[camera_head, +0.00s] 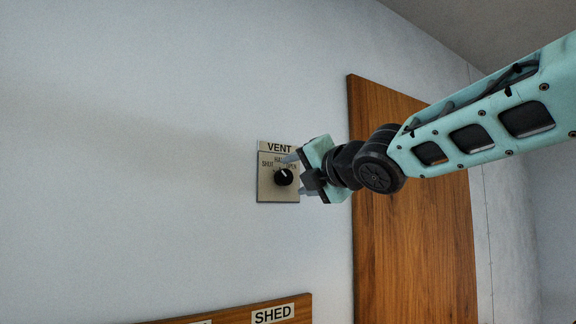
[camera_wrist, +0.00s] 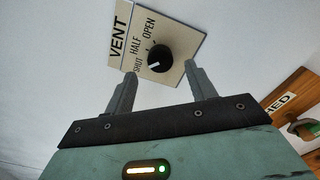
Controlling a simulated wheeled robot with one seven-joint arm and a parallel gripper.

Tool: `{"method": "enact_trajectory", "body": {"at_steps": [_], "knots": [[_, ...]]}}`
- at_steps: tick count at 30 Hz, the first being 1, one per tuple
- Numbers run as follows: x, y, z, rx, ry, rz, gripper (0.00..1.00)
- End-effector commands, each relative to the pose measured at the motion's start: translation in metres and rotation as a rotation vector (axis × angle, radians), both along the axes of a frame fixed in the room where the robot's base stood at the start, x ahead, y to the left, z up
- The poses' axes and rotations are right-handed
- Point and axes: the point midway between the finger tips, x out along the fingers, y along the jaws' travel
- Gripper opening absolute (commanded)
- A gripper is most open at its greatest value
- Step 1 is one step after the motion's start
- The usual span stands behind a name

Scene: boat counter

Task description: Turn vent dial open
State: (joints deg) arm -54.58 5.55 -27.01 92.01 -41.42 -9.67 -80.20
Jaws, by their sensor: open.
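The vent dial (camera_head: 284,177) is a round black knob on a beige plate (camera_head: 264,192) labelled VENT, fixed to a pale wall. Marks on the plate read SHUT, HALF and OPEN. In the wrist view the dial (camera_wrist: 159,58) has a white mark on its SHUT side. My gripper (camera_head: 297,175) is open and empty just right of the dial in the head view. In the wrist view my gripper (camera_wrist: 160,70) has one finger on each side of the dial's line, with the dial ahead of the fingertips. I see no contact with the dial.
A tall wooden panel (camera_head: 410,240) stands on the wall to the right, behind my arm. The wall left of the dial is clear.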

Motion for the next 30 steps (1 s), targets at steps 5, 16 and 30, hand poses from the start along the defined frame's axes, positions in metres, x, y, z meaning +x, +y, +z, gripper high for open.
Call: {"method": "enact_trajectory", "body": {"at_steps": [5,16,30], "knots": [[0.024,0.015,0.004,-0.002,0.001,-0.002,0.56],[0.039,0.026,0.000,0.001,0.001,-0.001,0.56],[0.039,0.026,0.000,0.001,0.002,-0.001,0.11]]}}
